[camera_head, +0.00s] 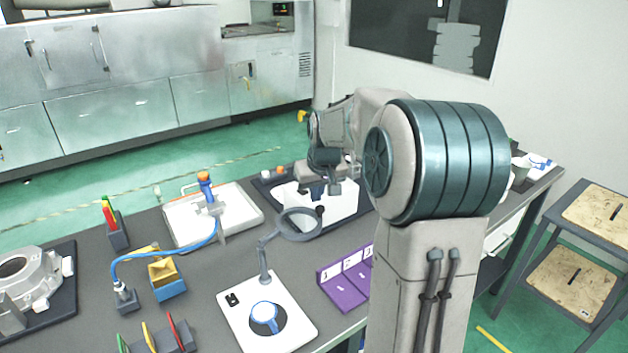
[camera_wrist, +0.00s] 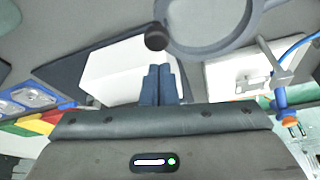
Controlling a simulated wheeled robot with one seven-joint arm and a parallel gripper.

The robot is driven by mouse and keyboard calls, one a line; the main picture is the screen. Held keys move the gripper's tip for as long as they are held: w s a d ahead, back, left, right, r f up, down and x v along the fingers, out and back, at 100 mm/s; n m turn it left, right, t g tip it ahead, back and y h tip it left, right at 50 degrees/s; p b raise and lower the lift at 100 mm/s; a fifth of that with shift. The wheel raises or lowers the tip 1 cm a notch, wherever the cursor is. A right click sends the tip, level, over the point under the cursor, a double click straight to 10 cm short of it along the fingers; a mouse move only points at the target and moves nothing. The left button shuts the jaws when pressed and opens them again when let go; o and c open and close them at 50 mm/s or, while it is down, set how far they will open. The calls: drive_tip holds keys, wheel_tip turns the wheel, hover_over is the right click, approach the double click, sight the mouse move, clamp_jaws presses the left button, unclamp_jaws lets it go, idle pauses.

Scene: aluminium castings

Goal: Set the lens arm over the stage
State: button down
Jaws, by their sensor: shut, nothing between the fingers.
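The lens arm is a grey ring lens (camera_head: 298,224) on a jointed post (camera_head: 264,268) with a dark round knob (camera_head: 320,212) on the ring's right side. The post rises from a white base plate (camera_head: 235,320). The stage, a dark disc carrying a blue-rimmed round piece (camera_head: 264,314), sits on that plate, in front of the ring and not under it. My gripper (camera_head: 318,192) is shut and empty, near the knob. In the wrist view its closed fingers (camera_wrist: 160,72) point toward the knob (camera_wrist: 156,38), with a visible gap, and the lens ring (camera_wrist: 250,22) lies beside it.
A white box (camera_head: 340,205) stands behind the ring. A purple stepped holder (camera_head: 340,292) is right of the base plate. A white tray (camera_head: 180,228), a blue hose (camera_head: 165,256) and a yellow-and-blue block (camera_head: 168,285) are to the left. A casting (camera_head: 30,285) lies far left.

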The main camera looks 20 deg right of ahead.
drive_tip(key=shift+s+f, duration=0.2)
drive_tip(key=shift+s, duration=0.25)
drive_tip(key=shift+s, duration=0.1)
